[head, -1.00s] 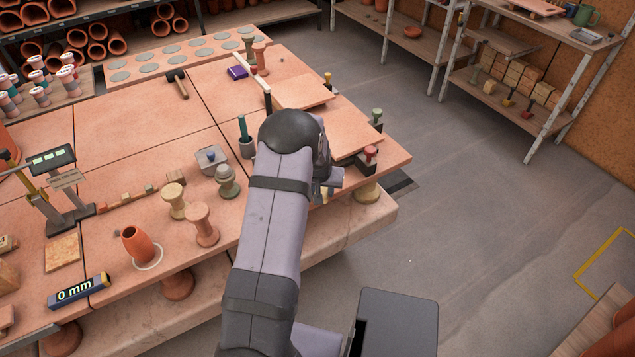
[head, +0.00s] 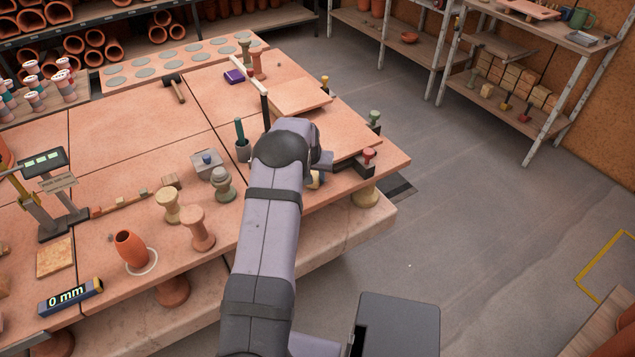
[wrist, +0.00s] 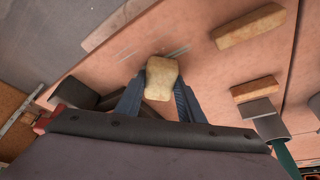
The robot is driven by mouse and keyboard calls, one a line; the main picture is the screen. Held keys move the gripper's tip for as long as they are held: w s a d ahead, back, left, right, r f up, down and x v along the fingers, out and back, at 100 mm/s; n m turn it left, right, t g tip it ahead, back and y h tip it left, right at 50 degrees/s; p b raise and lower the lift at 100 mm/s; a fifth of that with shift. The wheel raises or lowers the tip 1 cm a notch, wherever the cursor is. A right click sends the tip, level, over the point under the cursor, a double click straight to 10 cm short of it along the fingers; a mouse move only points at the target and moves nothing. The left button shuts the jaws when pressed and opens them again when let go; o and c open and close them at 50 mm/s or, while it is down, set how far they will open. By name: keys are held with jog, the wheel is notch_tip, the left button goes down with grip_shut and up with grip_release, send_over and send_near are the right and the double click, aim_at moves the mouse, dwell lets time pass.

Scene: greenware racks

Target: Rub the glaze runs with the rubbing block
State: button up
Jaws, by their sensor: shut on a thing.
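My gripper (wrist: 160,88) is shut on a pale yellowish rubbing block (wrist: 162,70), with a dark finger on each side of it. In the wrist view the block is over a terracotta-coloured surface (wrist: 110,72); I cannot tell if it touches. Thin pale streaks (wrist: 178,52), which look like glaze runs, lie close beside the block, and fainter marks show to its left. In the head view my arm hides most of the gripper. A bit of the pale block (head: 316,180) shows just right of the arm, near the table's right edge.
A red-knobbed stamp (head: 368,158) stands near the table's right corner.

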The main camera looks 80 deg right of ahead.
jog(key=shift+s+d+f, duration=0.1)
jog(key=shift+s+d, duration=0.15)
jog(key=shift+d, duration=0.35)
jog(key=shift+s+r, duration=0.25)
jog(key=shift+s, duration=0.35)
jog(key=shift+s+a+f+p, duration=0.1)
jog(key=shift+s+a+p, duration=0.6)
jog(key=shift+s+a, duration=1.75)
notch_tip(320, 180, up, 8)
jog(key=p, duration=0.5)
jog(key=shift+w, duration=0.2)
